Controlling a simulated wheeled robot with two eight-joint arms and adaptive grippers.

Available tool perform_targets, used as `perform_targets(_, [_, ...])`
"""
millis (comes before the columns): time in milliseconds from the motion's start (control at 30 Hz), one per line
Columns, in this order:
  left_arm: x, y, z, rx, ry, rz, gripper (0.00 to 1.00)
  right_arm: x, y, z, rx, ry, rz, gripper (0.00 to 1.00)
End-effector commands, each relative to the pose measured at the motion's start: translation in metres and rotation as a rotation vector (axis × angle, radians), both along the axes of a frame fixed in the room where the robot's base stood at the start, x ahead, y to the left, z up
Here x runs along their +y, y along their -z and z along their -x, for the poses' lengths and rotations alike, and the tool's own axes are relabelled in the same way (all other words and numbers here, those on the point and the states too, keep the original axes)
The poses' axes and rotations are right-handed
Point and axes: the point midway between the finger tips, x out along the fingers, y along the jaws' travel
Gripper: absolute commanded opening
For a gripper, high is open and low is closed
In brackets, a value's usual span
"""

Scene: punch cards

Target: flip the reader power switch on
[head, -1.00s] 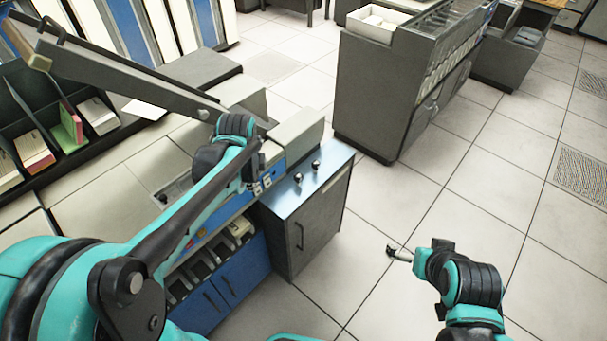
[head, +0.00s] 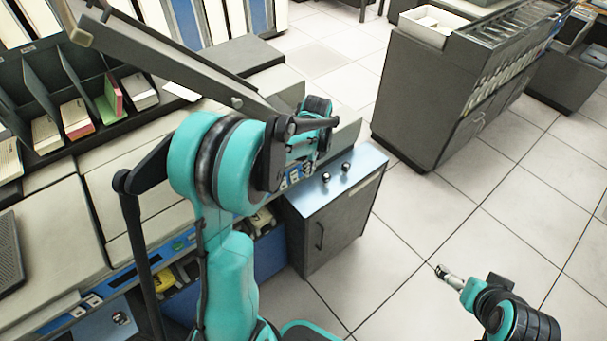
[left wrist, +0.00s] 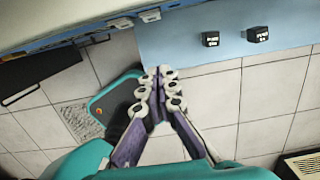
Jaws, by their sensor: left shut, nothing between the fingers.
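In the left wrist view my left gripper (left wrist: 166,80) is shut and empty, its fingertips together beside the edge of a pale blue top (left wrist: 190,55). White switches (left wrist: 150,16) show on a blue strip above the fingertips. In the head view the blue strip's switches (head: 295,177) are partly hidden by my left arm, which also hides the left fingertips. I cannot tell which switch is reader power. My right gripper (head: 446,274) is low over the floor.
A dark cabinet (head: 335,225) under the blue top stands at the console's right end. A grey card cabinet (head: 420,120) stands behind; open tiled floor (head: 400,260) lies to the right.

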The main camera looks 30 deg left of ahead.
Motion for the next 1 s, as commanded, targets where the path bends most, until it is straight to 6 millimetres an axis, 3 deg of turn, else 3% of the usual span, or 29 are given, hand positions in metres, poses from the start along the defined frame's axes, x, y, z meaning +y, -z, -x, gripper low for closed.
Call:
perform_targets(467, [0.009, 0.098, -0.004, -0.001, -0.001, 0.0, 0.0, 0.0, 0.039, 0.0, 0.0, 0.0, 0.0, 1.0])
perform_targets(700, [0.039, 0.098, -0.016, -0.001, -0.003, 0.001, 0.0, 0.0, 0.048, 0.0, 0.0, 0.0, 0.0, 1.0])
perform_targets(1000, [0.046, 0.097, -0.019, -0.001, -0.001, 0.0, 0.0, 0.0, 0.048, 0.0, 0.0, 0.0, 0.0, 1.0])
